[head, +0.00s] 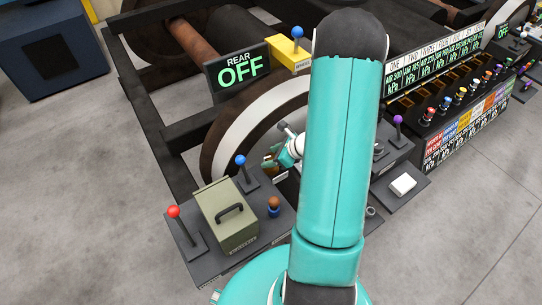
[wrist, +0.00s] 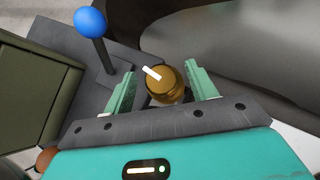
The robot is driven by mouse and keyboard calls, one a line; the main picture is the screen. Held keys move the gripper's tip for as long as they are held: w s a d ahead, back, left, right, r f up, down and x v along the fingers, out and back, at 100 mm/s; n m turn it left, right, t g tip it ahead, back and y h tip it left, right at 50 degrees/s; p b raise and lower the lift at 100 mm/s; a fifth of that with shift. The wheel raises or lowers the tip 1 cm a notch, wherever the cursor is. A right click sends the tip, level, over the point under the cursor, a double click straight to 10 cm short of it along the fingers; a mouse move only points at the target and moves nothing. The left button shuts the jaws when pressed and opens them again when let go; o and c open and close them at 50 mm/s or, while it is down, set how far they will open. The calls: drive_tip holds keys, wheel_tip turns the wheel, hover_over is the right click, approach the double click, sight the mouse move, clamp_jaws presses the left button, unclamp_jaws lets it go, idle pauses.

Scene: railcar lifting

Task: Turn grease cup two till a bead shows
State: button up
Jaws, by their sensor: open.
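A round brass-brown cup with a white mark on its top (wrist: 166,84) sits between the fingers of my gripper (wrist: 162,92) in the wrist view. It looks like a grease cup, but I see no number on it. The green fingers stand on either side of it, with a gap visible at least on the right. In the head view my gripper (head: 272,158) is small, in front of the black and white wheel. My teal arm hides much of the middle there.
A blue-knobbed lever (head: 240,161), a red-knobbed lever (head: 174,212), an olive box with a handle (head: 222,218) and a brown knob on a blue base (head: 273,205) stand left of my arm. A sign (head: 239,70) reads REAR OFF. Colored valves (head: 445,102) line the right bench.

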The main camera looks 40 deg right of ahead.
drive_tip(key=shift+w+a+f, duration=0.1)
drive_tip(key=shift+w+f, duration=0.2)
drive_tip(key=c, duration=1)
drive_tip(key=shift+m+t+h, duration=0.6)
drive_tip(key=shift+m+h, duration=1.1)
drive_tip(key=shift+m, duration=0.6)
